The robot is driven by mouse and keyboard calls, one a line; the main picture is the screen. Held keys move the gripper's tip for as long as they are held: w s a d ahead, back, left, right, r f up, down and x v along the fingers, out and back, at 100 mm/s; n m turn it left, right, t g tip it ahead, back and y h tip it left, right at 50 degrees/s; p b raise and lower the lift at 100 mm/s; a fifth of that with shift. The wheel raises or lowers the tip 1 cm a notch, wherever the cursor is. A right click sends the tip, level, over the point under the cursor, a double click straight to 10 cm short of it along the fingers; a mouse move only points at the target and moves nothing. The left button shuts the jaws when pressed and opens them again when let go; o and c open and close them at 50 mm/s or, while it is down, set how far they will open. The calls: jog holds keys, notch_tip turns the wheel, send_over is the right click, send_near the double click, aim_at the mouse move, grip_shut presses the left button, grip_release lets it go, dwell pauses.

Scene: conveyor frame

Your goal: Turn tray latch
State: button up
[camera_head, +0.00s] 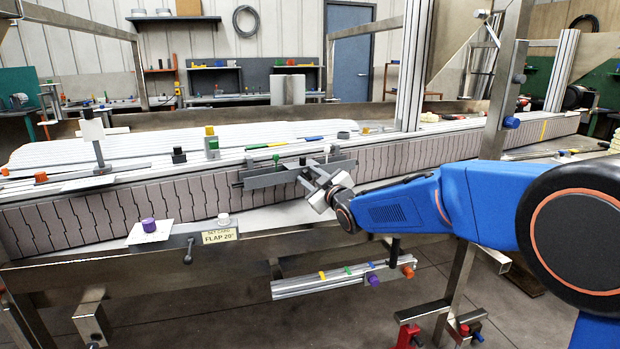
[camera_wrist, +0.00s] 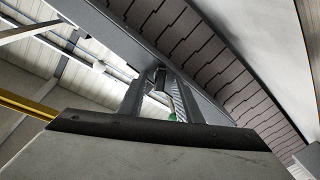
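My gripper (camera_head: 314,173) is at the front side of the conveyor, right at a grey metal bracket (camera_head: 270,180) with thin bars and a small white-topped knob (camera_head: 327,149). In the wrist view my two fingers (camera_wrist: 160,85) stand apart, with a small dark piece (camera_wrist: 160,77) between their tips. I cannot tell whether they touch it. A green spot (camera_wrist: 172,117) shows behind the fingers. No part is clearly marked as the tray latch; the fingers partly hide the bracket's right end. A small dark lever (camera_head: 188,251) hangs below a grey plate at the lower left.
The slatted conveyor (camera_head: 120,208) runs across the view. A "FLAP 20°" sign (camera_head: 220,237) and a purple knob (camera_head: 149,225) sit on the front ledge at left. A metal rail with coloured clips (camera_head: 335,284) hangs below my gripper. A steel post (camera_head: 500,90) stands behind my arm.

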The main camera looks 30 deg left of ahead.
grip_shut()
jog(key=shift+m, duration=0.3)
jog(key=shift+w+m, duration=0.1)
jog(key=shift+m, duration=2.7)
grip_release()
